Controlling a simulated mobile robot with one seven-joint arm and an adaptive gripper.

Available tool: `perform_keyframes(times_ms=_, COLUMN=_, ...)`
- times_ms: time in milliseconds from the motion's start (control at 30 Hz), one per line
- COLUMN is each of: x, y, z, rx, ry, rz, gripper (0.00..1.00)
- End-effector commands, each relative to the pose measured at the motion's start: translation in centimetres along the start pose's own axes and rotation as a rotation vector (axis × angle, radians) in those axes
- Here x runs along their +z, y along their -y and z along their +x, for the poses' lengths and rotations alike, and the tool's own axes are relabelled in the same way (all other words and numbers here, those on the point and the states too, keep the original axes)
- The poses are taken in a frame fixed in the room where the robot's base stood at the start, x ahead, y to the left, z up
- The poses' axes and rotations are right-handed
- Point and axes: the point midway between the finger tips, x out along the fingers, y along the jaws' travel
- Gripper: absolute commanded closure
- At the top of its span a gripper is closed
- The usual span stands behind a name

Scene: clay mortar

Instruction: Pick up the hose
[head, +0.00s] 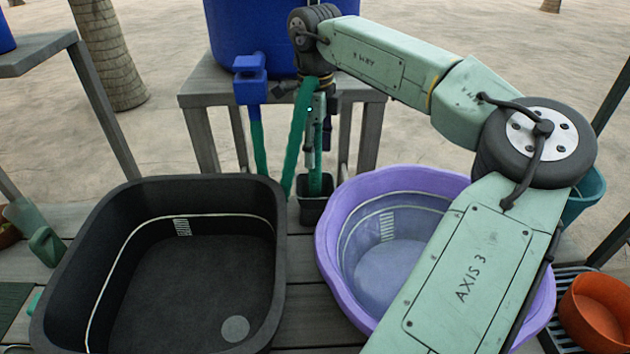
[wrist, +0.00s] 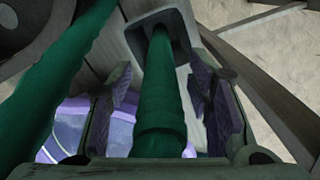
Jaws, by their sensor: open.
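The green hose (head: 298,135) hangs in front of the blue barrel, and one length drops from the blue tap (head: 250,78). Another upright length (head: 316,182) stands in a small dark square pot (head: 313,210). My gripper (head: 315,140) points down above this pot, partly hidden by hose. In the wrist view, my open gripper (wrist: 168,88) has one finger on each side of the hose (wrist: 160,95), which runs down into the pot (wrist: 183,22). A gap shows on the right side; contact on the left is unclear. A second length (wrist: 55,85) passes outside the left finger.
A black tub (head: 60,265) stands left of the pot and a purple basin (head: 335,240) stands right, leaving a narrow gap. The blue barrel (head: 235,30) rests on a grey stand (head: 200,92) behind. An orange pot (head: 600,310) sits at the far right.

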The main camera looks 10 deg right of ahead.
Motion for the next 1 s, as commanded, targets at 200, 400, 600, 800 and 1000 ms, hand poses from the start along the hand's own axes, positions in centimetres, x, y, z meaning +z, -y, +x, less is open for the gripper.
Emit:
perform_keyframes(times_ms=200, x=0.00, y=0.01, z=0.02, rx=0.000, ry=0.000, rz=0.000, gripper=0.57)
perform_keyframes(times_ms=400, x=0.01, y=0.00, z=0.00, rx=0.000, ry=0.000, rz=0.000, gripper=0.70)
perform_keyframes(times_ms=600, x=0.01, y=0.01, z=-0.01, rx=0.000, ry=0.000, rz=0.000, gripper=0.83)
perform_keyframes(times_ms=800, x=0.02, y=0.00, z=-0.01, rx=0.000, ry=0.000, rz=0.000, gripper=0.97)
perform_keyframes(times_ms=1000, x=0.03, y=0.01, z=-0.05, rx=0.000, ry=0.001, rz=-0.001, gripper=0.99)
